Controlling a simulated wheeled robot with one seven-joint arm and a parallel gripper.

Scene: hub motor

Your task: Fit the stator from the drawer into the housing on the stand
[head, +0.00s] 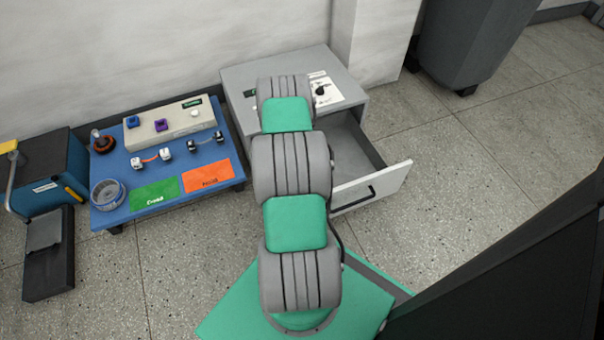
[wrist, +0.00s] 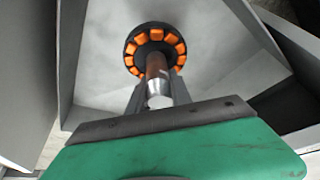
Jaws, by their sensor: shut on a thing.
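The stator (wrist: 156,36) shows in the wrist view as a dark ring with orange coils around it and a brown and silver shaft pointing toward the camera. My gripper (wrist: 158,88) is shut on this shaft, with the ring beyond the fingertips. The stator is over or in the open drawer (head: 371,191); I cannot tell whether it touches the drawer floor. In the head view my arm hides the gripper and stator. A round silver cup (head: 108,194), which looks like the housing, is at the front left of the blue table (head: 165,208).
The drawer walls rise close around my gripper. A blue machine (head: 48,185) stands at left.

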